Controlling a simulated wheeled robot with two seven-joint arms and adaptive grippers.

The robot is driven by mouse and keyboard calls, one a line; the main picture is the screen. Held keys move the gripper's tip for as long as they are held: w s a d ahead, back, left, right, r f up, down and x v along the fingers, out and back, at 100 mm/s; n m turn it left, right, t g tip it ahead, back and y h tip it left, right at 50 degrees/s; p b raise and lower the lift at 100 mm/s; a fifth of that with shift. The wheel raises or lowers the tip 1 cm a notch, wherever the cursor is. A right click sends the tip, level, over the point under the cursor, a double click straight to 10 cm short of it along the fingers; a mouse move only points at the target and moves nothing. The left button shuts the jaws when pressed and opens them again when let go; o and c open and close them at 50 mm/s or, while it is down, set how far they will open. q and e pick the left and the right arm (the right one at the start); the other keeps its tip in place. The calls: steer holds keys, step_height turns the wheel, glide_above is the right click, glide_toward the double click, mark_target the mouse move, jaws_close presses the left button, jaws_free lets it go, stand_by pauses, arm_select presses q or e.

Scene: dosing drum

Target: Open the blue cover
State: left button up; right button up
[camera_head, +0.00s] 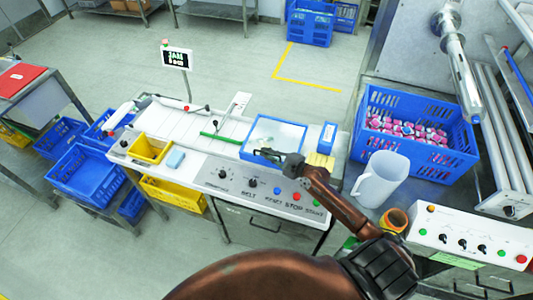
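The blue cover (273,123) is a blue frame around a pale, see-through panel. It lies over the right part of the white machine table and appears closed. My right gripper (266,154) is at the cover's front edge, with its dark fingers over or against the blue rim. I cannot tell whether they touch it, or whether they are open or shut. The gripper hides part of the front rim. My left gripper is not in view.
A button panel (262,188) runs along the table's front below the cover. To the right stand a blue box (328,137), a white jug (382,180) and a blue crate (372,101) of pink-and-white items. A green bar (222,138) lies left of the cover.

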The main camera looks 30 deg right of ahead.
jaws_close()
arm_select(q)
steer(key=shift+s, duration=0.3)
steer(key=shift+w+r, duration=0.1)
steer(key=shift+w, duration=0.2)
arm_select(e)
steer(key=shift+r, duration=0.1)
